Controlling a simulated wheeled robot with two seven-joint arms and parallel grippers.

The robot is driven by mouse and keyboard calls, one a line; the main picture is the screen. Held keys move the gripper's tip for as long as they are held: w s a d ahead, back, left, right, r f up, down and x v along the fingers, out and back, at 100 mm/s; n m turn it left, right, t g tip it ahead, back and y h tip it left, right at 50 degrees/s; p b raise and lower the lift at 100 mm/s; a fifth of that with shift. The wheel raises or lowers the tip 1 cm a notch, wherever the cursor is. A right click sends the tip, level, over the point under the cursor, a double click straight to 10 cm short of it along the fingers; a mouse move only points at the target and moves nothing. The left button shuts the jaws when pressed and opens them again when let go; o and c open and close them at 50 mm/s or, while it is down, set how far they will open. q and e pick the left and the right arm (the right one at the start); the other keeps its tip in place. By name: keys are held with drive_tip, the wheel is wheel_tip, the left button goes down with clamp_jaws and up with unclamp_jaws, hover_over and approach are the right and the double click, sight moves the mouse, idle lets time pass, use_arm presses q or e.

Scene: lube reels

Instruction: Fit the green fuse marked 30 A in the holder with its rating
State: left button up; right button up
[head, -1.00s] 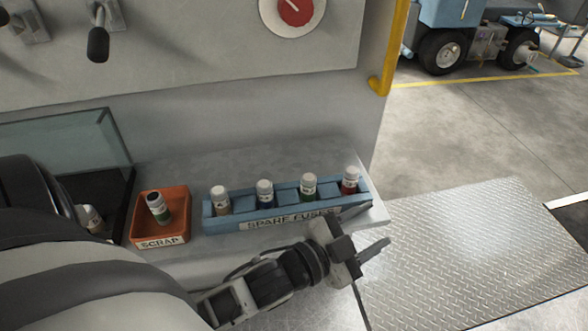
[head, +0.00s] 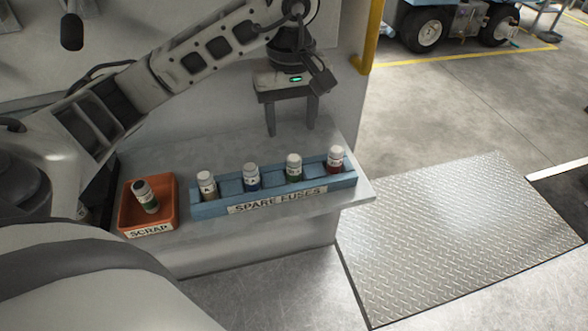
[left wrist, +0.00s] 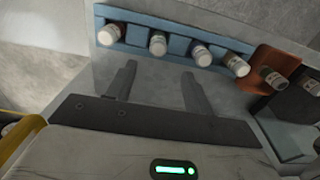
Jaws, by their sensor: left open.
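The green-banded fuse (head: 293,168) with a white cap stands upright in the blue spare-fuses rack (head: 278,208), third from the left. Its rating cannot be read. In the left wrist view the green fuse (left wrist: 157,43) lies beyond the gap between the fingers. My left gripper (head: 291,131) is open and empty, fingers pointing down, above the shelf and behind the rack. It also shows open in the left wrist view (left wrist: 159,70). My right gripper is not in view. No fuse holder can be made out.
Tan (head: 206,185), blue (head: 251,177) and red (head: 336,158) fuses share the rack. An orange scrap bin (head: 130,210) left of it holds a tilted fuse with a green band (head: 150,203). A yellow rail (head: 368,40) stands at the wall's right edge.

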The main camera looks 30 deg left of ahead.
sight(294, 157)
use_arm(q)
drive_tip(key=f, duration=0.3)
drive_tip(key=f+p, duration=0.1)
drive_tip(key=f, duration=0.6)
drive_tip(key=shift+d+f, duration=0.1)
drive_tip(key=shift+d, duration=0.15)
drive_tip(key=c, duration=1.1)
